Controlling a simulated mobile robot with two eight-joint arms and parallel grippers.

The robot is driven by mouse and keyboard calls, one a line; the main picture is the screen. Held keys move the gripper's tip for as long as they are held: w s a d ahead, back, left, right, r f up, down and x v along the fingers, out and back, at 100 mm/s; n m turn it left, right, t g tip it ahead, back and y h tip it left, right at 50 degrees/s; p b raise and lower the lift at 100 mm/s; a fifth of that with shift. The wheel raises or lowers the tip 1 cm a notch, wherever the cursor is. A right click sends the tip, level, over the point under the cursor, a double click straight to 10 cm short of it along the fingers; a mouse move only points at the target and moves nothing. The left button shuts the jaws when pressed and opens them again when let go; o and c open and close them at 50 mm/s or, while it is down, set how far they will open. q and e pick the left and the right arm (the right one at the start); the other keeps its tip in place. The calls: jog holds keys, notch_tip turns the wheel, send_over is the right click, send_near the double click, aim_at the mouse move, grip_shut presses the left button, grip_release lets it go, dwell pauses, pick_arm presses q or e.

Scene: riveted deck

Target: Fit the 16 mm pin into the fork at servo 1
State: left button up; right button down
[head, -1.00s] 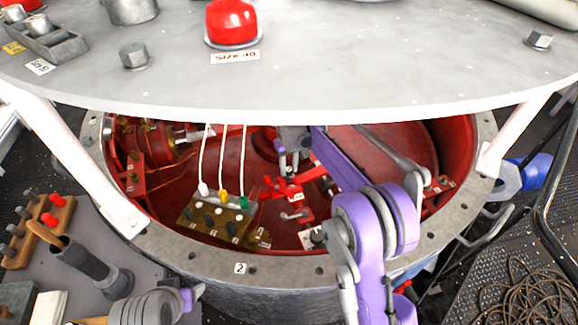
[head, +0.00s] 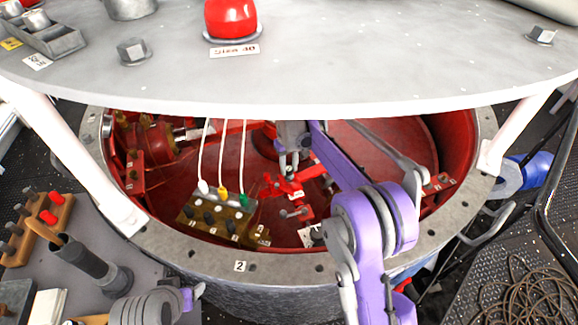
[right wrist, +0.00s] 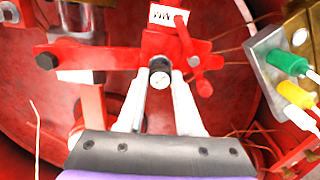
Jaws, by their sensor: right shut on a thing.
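My right gripper (right wrist: 161,76) is shut on the pin (right wrist: 160,80), whose pale round end faces the camera in the right wrist view. In the head view the right gripper (head: 288,165) is inside the red drum, above the small red linkage. In the wrist view the pin's end lies against the red link (right wrist: 118,55), where it meets the red bracket. I take this joint for the fork. The pin's far end is hidden, so I cannot tell whether it is in the hole.
The drum's grey rim (head: 205,258) surrounds the work, and a grey plate (head: 330,75) overhangs it. A connector block (head: 212,212) with white cables stands left of the gripper. In the wrist view a red crank handle (right wrist: 199,78) is close to the fingers.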

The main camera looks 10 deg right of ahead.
jog(key=shift+f+b, duration=0.4)
jog(key=shift+f, duration=0.4)
jog(key=c, duration=0.5)
grip_release()
jog(key=shift+r, duration=0.1)
notch_tip(320, 180, up, 11)
jog(key=shift+p, duration=0.3)
